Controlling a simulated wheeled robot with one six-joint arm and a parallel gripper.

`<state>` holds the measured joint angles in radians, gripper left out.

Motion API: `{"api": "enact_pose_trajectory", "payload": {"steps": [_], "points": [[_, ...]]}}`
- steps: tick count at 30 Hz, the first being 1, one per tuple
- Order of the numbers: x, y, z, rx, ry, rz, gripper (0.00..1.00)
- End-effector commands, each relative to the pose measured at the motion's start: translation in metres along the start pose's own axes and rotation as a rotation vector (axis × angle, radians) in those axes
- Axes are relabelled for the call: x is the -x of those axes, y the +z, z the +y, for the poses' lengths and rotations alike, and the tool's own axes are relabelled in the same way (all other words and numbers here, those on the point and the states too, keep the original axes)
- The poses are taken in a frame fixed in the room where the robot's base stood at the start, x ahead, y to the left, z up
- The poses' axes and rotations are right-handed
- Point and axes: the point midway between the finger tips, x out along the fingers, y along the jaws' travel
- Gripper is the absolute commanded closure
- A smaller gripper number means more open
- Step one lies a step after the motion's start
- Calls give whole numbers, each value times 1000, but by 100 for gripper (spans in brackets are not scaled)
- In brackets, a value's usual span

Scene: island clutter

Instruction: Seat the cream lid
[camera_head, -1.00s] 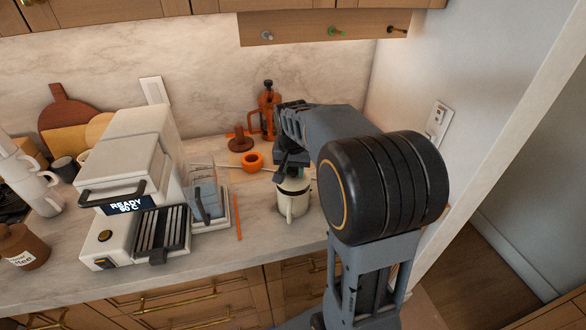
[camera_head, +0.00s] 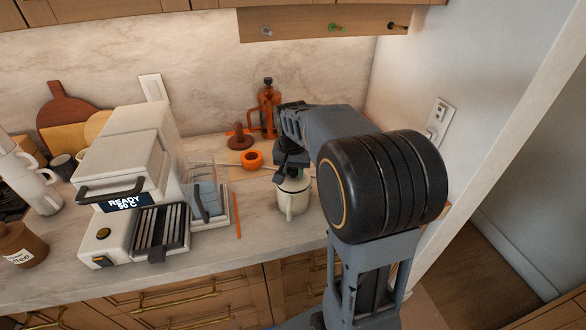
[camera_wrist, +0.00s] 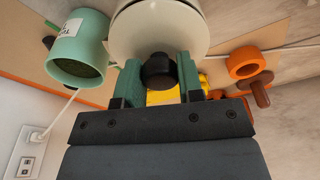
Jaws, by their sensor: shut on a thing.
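A cream pot (camera_head: 291,198) with a side handle stands on the counter in the head view, directly below my gripper (camera_head: 289,172). In the wrist view, the green fingers of my gripper (camera_wrist: 158,78) are shut on the dark knob of the cream lid (camera_wrist: 165,35). The lid is a round cream disc and shows at the top of the wrist view. My gripper and arm hide the top of the pot in the head view. I cannot tell whether the lid touches the rim all round or is slightly above it.
A white machine (camera_head: 130,180) and a clear container (camera_head: 205,195) stand to the left. An orange ring (camera_head: 252,159), a brown knobbed piece (camera_head: 239,140) and an orange press (camera_head: 268,108) stand behind. A green canister (camera_wrist: 78,48) shows in the wrist view. An orange stick (camera_head: 238,216) lies left of the pot.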

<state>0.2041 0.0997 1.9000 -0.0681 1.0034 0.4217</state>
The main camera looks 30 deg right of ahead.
Motion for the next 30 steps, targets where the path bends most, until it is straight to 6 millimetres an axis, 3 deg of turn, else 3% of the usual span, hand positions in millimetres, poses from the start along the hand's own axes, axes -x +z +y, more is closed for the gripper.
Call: {"api": "enact_pose_trajectory", "payload": {"steps": [10,11,20,30], "points": [[-9,1,0,0,0,0,91],[-9,1,0,0,0,0,64],[-8,1,0,0,0,0,36],[-1,1,0,0,0,1,36]]}}
